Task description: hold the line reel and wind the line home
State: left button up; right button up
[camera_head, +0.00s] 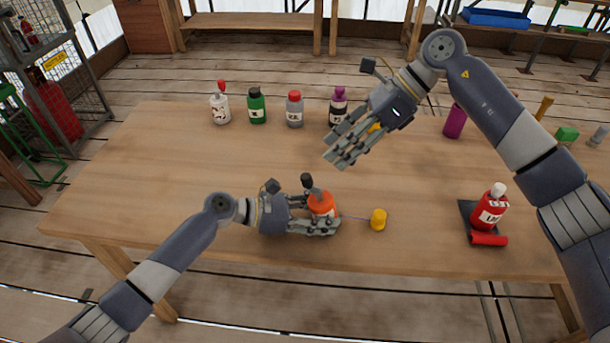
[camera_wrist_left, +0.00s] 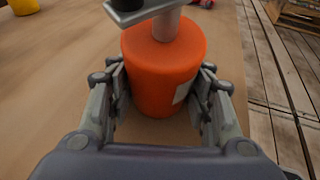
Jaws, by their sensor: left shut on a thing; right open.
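The orange line reel (camera_head: 322,204) stands upright on the wooden table near its front edge. My left gripper (camera_head: 318,212) is shut around its sides. In the left wrist view the reel (camera_wrist_left: 162,75) sits between the fingers, with a grey post and a crank with a dark knob on top. A thin line runs from the reel to a small yellow weight (camera_head: 378,219) on the table to its right. The yellow piece also shows in the left wrist view (camera_wrist_left: 24,6). My right gripper (camera_head: 345,150) is open and empty, above the table behind and right of the reel.
Several bottles, including a green one (camera_head: 257,105) and a grey one with a red cap (camera_head: 294,107), stand along the table's back. A red bottle (camera_head: 489,207) stands on a dark mat at the right, behind a red roll (camera_head: 488,240). The table's left part is clear.

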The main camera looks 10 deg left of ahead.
aim_at(307, 175)
jog(key=a+f, duration=0.2)
jog(key=a+f+n, duration=0.1)
jog(key=a+f, duration=0.1)
jog(key=f, duration=0.1)
jog(key=s+a+f+n, duration=0.1)
jog(key=a+f, duration=0.2)
jog(key=shift+f+y, duration=0.1)
jog(key=shift+y, duration=0.3)
jog(key=shift+n, duration=0.3)
grip_shut()
